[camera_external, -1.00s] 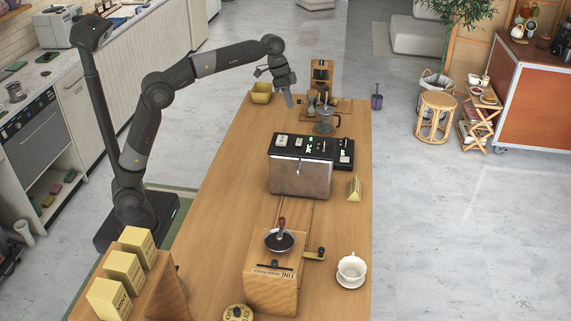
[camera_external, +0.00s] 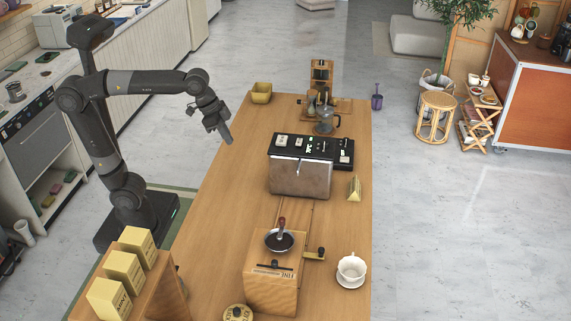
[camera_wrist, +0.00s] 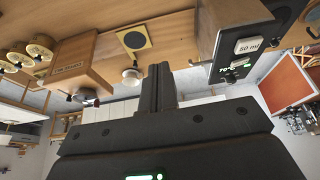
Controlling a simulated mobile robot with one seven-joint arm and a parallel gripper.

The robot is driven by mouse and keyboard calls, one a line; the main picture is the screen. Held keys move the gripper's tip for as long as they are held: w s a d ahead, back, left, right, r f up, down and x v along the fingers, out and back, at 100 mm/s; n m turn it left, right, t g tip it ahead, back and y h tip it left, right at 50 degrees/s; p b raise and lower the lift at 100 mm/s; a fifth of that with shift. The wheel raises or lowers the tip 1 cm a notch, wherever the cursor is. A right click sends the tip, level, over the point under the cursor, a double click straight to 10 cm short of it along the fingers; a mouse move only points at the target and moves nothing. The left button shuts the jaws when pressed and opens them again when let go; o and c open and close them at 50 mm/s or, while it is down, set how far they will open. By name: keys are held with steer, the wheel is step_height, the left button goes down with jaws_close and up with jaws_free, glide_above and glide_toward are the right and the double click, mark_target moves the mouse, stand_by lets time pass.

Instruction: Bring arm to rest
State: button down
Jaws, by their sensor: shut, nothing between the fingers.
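My gripper (camera_external: 228,136) is at the end of my folded arm, above the left edge of the wooden table (camera_external: 222,205), left of the boxy machine with the black top (camera_external: 300,178). It points down and to the right and holds nothing. In the wrist view the fingers of my gripper (camera_wrist: 158,72) are together, with no gap seen. The wrist view is turned over, with the table (camera_wrist: 185,35) along the top.
A wooden grinder (camera_external: 272,280) and a white cup (camera_external: 351,268) stand at the near end of the table. The table's left strip is clear.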

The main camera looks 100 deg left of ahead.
steer(key=s+d+f, duration=0.3)
steer(key=s+f, duration=0.3)
steer(key=s, duration=0.1)
steer(key=s+d+f+t, duration=0.1)
steer(key=s+d+f, duration=0.3)
steer(key=s+f, duration=0.2)
steer(key=shift+s, duration=0.9)
stand_by(1.5)
